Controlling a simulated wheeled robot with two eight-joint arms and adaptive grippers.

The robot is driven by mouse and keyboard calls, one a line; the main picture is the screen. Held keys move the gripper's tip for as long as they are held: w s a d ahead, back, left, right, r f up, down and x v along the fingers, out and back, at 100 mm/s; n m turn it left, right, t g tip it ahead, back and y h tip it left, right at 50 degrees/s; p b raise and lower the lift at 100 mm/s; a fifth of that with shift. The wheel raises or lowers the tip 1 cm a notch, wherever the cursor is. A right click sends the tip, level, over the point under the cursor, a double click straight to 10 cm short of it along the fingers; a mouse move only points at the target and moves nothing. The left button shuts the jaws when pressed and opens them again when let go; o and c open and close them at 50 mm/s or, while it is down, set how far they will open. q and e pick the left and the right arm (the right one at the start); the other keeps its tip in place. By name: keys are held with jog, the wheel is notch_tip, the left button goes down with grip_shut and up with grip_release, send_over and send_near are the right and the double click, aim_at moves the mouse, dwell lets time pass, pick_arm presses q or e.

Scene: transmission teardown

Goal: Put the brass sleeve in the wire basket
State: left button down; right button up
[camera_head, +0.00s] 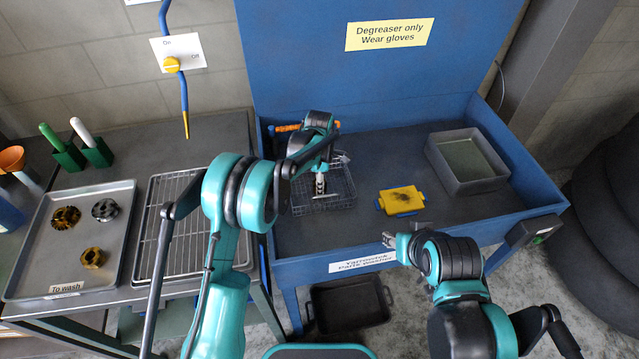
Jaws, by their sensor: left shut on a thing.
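The wire basket (340,204) stands in the left part of the blue-walled wash basin. My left gripper (320,190) points down over the basket, its fingertips low inside the basket's outline. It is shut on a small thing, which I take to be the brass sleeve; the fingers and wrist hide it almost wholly. I cannot tell whether it touches the basket floor. My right gripper (388,240) is at the basin's front edge, away from the basket, with nothing visible in it; its finger gap is too small to read.
A yellow sponge-like block (401,200) and a grey tub (466,162) are right of the basket. A "To wash" tray (40,262) holds a dark-and-gold ring, a grey ring and a gold ring. A wire rack (180,225) lies beside it. An orange-handled tool (288,128) lies behind the basket.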

pick_arm(q)
jog(key=c, duration=0.9)
grip_release()
jog(key=shift+f, duration=0.1)
